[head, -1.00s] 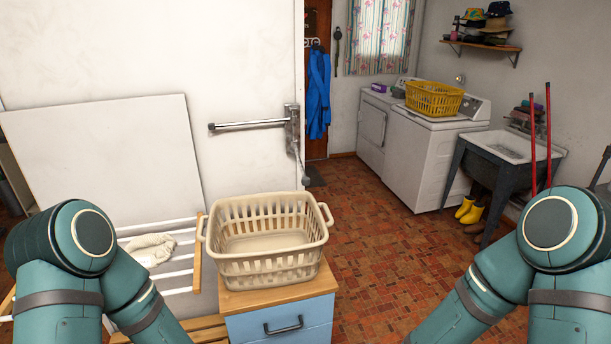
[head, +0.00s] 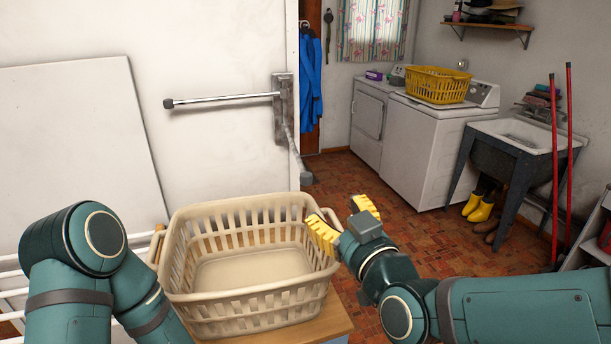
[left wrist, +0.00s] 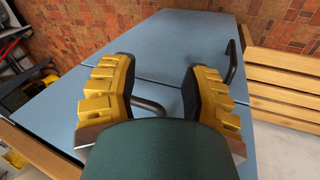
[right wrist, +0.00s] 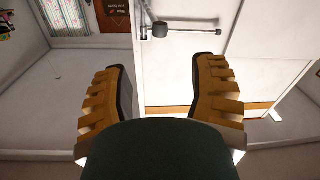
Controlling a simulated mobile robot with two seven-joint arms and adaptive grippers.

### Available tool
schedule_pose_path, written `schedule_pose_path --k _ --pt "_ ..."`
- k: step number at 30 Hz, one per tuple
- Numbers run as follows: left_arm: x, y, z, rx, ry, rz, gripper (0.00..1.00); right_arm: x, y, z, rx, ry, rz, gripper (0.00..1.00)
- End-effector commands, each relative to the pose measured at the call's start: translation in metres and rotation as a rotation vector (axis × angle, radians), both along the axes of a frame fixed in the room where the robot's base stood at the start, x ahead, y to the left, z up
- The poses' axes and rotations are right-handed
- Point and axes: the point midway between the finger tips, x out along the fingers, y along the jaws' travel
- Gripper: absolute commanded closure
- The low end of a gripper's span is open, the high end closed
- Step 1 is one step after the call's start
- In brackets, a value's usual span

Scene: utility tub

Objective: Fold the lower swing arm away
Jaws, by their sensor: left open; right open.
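A grey metal bracket (head: 282,108) is fixed near the right edge of the white wall panel and carries two swing arms. The upper swing arm (head: 222,98) sticks out to the left along the panel. The lower swing arm (head: 293,150) points out towards me and down, ending in a dark grey tip. In the right wrist view a swing arm with a dark tip (right wrist: 160,30) shows beyond the fingers. My right gripper (head: 342,218) is open and empty, beside the basket's right rim, below and right of the lower arm, apart from it. My left gripper (left wrist: 163,70) is open, facing a blue cabinet.
A beige laundry basket (head: 245,300) stands on the wood-topped blue cabinet (left wrist: 185,35), below the swing arms. A white board (head: 75,150) leans at left. A washer (head: 425,155), sink (head: 515,135) and red poles (head: 554,170) stand at right. The tiled floor between is open.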

Motion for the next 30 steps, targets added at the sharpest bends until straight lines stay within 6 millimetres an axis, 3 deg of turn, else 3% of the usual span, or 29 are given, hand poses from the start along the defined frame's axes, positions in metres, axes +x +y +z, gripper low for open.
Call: schedule_pose_path --k 19,30 --pt "0.02 0.004 0.077 0.01 -0.046 0.037 0.53 0.023 0.01 0.003 0.003 0.01 -0.001 0.42" --pt "0.02 0.004 0.078 0.008 -0.045 0.037 0.53 0.092 0.038 -0.001 0.004 0.005 -0.001 0.42"
